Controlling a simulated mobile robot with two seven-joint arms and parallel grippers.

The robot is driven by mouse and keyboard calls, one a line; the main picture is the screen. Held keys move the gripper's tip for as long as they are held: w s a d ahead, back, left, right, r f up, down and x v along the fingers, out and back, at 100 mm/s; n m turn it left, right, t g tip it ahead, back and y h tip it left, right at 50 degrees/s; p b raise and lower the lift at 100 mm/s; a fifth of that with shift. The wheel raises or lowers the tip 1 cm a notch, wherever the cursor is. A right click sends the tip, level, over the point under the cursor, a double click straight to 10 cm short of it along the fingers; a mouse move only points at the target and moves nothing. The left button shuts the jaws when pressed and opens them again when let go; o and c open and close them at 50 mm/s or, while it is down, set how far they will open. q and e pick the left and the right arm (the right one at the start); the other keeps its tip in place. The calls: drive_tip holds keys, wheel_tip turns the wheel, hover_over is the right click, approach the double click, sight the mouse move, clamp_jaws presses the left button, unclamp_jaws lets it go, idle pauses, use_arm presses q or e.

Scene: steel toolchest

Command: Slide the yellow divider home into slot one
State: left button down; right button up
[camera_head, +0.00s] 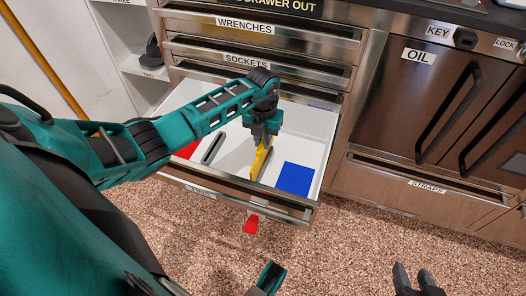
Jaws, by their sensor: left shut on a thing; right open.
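The yellow divider (260,161) is a thin upright plate inside the open white drawer (240,141), toward its front. My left gripper (262,139) reaches into the drawer from above and is shut on the top of the divider. The divider's lower end is near the drawer floor; I cannot tell whether it touches it or sits in a slot. A grey elongated slot-like piece (213,148) lies left of the divider. No slot number is readable. My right gripper (415,281) is open and empty at the bottom edge, away from the drawer.
A blue square (295,178) lies right of the divider, and a red patch (187,150) shows at the left under my arm. Closed drawers stand above; a closed OIL cabinet (407,98) is at the right.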

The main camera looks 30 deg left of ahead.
use_arm(q)
drive_tip(key=shift+r+p, duration=0.6)
drive_tip(key=shift+r, duration=0.05)
drive_tip(key=shift+r+p, duration=1.3)
drive_tip(key=shift+r, duration=0.15)
